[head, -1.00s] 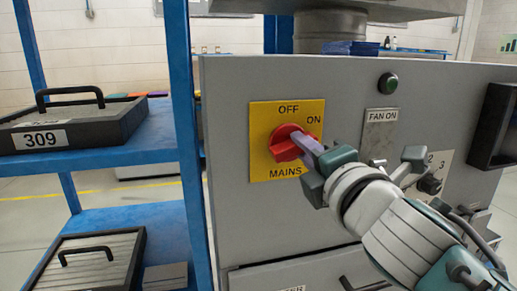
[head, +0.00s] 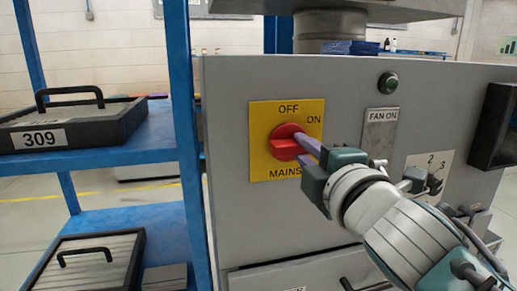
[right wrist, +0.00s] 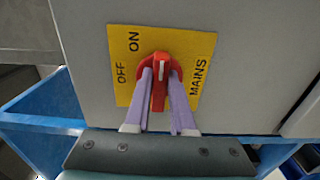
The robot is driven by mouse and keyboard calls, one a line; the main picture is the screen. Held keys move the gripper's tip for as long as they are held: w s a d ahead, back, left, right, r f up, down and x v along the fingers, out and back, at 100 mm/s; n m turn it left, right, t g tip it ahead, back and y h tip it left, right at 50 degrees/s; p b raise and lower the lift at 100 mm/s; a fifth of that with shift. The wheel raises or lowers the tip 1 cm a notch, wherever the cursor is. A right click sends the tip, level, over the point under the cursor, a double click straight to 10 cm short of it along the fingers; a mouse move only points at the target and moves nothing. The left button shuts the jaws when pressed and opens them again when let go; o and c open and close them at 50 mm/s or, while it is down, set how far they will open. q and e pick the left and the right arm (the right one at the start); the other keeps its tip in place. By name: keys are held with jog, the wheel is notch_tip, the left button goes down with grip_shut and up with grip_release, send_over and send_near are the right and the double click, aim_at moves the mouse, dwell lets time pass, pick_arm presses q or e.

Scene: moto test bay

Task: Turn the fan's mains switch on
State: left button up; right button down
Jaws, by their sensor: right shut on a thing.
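The mains switch is a red rotary knob (head: 285,141) on a yellow plate (head: 260,171) marked OFF at the top, ON at the upper right and MAINS at the bottom. My right gripper (head: 308,150) is at the knob, its purple fingers reaching in from the lower right. In the right wrist view the red handle (right wrist: 159,95) stands between the two fingers, which are shut on it. Its white mark faces the plate edge beside ON, not the OFF edge. My left gripper is not in view.
The grey cabinet front also carries a dark green lamp (head: 388,83), a FAN ON label (head: 382,115) and a numbered selector plate (head: 428,171) near my right wrist. A blue shelf (head: 165,135) holding cases, one marked 309 (head: 70,133), stands close on the left.

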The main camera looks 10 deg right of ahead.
jog(key=c, duration=0.8)
grip_release()
jog(key=shift+o, duration=0.2)
jog(key=s, duration=1)
jog(key=shift+d, duration=0.15)
